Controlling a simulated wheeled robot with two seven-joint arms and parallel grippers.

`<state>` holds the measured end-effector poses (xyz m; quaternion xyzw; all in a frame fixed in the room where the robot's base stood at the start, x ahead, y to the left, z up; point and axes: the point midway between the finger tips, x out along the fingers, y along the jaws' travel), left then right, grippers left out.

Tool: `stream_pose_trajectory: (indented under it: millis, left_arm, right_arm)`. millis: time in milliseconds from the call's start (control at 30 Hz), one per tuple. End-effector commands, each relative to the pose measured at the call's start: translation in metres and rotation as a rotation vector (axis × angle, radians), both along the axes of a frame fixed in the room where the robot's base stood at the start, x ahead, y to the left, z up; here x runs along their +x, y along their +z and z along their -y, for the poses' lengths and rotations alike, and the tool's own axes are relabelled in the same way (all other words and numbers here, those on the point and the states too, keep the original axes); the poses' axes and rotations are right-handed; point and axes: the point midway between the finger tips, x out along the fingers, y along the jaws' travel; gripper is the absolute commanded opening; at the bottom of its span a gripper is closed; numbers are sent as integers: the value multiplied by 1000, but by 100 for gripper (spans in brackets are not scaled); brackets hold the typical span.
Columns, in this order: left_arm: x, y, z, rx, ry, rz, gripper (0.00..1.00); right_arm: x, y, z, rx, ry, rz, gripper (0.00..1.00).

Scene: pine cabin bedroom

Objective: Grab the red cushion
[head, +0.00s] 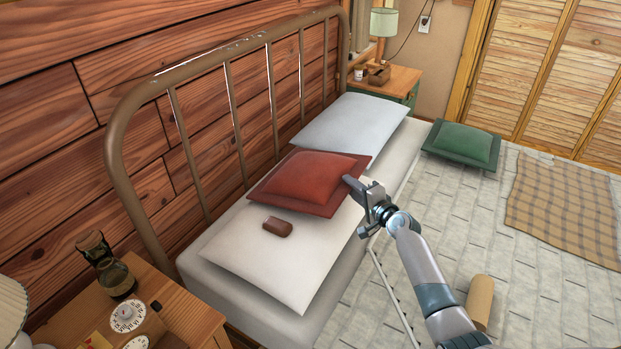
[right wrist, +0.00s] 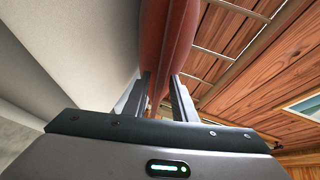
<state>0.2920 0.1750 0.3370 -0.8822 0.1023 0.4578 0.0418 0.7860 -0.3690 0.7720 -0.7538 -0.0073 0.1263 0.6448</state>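The red cushion (head: 307,180) lies on the near white pillow, its far side close to the pale blue pillow. My right gripper (head: 351,184) is at its right corner, with the arm coming in from the lower right. In the right wrist view the edge of the cushion (right wrist: 165,45) is between the two fingers (right wrist: 160,92). The cushion's underside is hidden in the head view. My left gripper is not in view.
A small brown object (head: 278,227) lies on the white pillow (head: 285,265) beside the cushion. The pale blue pillow (head: 350,127) is behind. A metal headboard (head: 113,150) runs along the wall. A green cushion (head: 462,146) and a checked blanket (head: 565,210) lie to the right.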

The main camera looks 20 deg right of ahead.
Motion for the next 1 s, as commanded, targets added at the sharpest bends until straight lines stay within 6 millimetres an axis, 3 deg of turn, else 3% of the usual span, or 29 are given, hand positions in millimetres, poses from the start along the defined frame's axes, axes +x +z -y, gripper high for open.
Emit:
stream_pose_trajectory:
  millis: [33, 100, 567, 867, 1000]
  left_arm:
    - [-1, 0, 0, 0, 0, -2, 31]
    - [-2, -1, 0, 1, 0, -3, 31]
    - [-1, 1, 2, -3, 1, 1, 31]
    - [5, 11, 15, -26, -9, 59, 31]
    - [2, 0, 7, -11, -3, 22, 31]
  right_arm:
    - [0, 0, 0, 0, 0, 0, 11]
    - [0, 0, 0, 0, 0, 0, 0]
    - [0, 6, -1, 2, 1, 3, 0]
    - [1, 44, -1, 1, 0, 7, 0]
    - [11, 55, 23, -3, -3, 5, 0]
